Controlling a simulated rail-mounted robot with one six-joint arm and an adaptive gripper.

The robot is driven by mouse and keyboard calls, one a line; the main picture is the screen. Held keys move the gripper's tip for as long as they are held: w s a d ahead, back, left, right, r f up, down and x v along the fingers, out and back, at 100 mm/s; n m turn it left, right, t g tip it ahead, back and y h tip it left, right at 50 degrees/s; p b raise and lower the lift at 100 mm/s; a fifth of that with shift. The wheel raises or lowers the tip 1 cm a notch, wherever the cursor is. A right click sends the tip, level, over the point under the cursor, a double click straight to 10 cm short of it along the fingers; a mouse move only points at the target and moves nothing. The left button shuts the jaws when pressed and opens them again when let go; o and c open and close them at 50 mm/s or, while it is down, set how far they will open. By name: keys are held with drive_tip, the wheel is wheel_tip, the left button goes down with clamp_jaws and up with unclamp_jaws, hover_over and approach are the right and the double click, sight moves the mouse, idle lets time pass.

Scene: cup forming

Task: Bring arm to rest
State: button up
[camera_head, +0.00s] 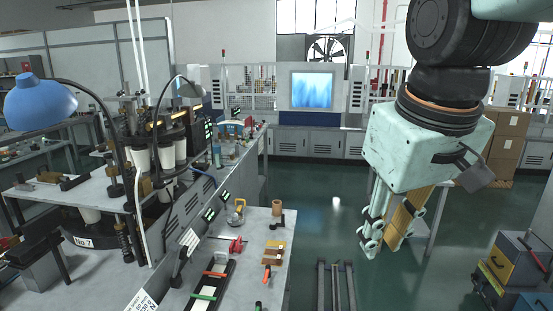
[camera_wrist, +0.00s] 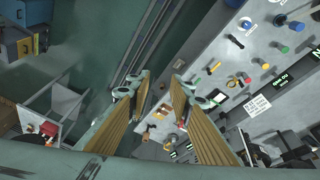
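My arm hangs down at the right of the head view, with the pale green wrist housing above my gripper (camera_head: 384,246). My gripper points downward over the green floor, to the right of the grey workbench in the picture. In the wrist view my gripper (camera_wrist: 160,84) shows two tan-padded fingers with a clear gap between their tips. It is open and nothing is held between the pads. Small bench items show beyond the gap in that view.
The grey workbench (camera_head: 273,232) carries a brown cup-like cylinder (camera_head: 277,207), a red-handled tool (camera_head: 237,245) and a black tray (camera_head: 208,288). Floor rails (camera_head: 337,287) run beside it. Coloured boxes (camera_head: 515,262) stand at lower right. Open green floor (camera_head: 318,205) lies between.

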drive_tip(key=s+d+f+m+b, duration=0.1)
drive_tip(key=s+f, duration=0.1)
drive_tip(key=s, duration=0.5)
drive_tip(key=s+d+f+m+b, duration=0.1)
drive_tip(key=s+d+f+m, duration=0.1)
drive_tip(key=s, duration=0.6)
drive_tip(key=shift+s+f+t+b, duration=0.3)
drive_tip(key=shift+f+b, duration=0.05)
drive_tip(key=shift+f, duration=0.5)
idle(1.1)
